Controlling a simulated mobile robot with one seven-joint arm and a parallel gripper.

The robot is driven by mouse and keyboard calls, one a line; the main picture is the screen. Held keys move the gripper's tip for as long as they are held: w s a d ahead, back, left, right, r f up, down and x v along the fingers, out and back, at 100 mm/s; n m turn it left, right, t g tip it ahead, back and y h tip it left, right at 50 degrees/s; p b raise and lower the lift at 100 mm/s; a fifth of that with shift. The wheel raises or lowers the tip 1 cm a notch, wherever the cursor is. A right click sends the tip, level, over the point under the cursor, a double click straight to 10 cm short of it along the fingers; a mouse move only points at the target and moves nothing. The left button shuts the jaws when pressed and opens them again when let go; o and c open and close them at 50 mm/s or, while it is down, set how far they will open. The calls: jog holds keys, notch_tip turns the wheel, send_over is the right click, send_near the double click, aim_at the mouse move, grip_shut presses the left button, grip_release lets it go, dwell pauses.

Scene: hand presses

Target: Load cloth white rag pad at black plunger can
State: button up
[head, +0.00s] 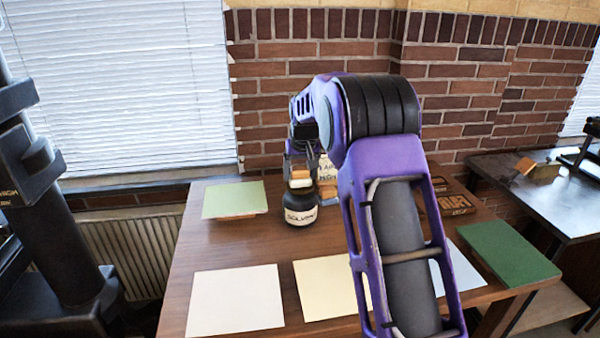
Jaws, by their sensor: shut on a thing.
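The black plunger can (301,216) stands upright on the wooden table, with a white label reading "SOLVENT". My gripper (300,167) is above the can, at the end of my purple arm. It is shut on a small pale rag pad (300,183), which has an orange-brown part on its upper side. The pad is directly over the can's top in this view. I cannot tell whether it touches the can, and the plunger top is hidden behind the pad and gripper.
A dark green book-like block (508,252) lies at right. A pale lettered object (335,168) stands behind the can. My arm covers the middle.

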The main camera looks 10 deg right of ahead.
aim_at(300, 168)
notch_tip(300, 168, up, 3)
jog(key=shift+f+p, duration=0.15)
jog(key=shift+p, duration=0.95)
jog(key=shift+r, duration=2.1)
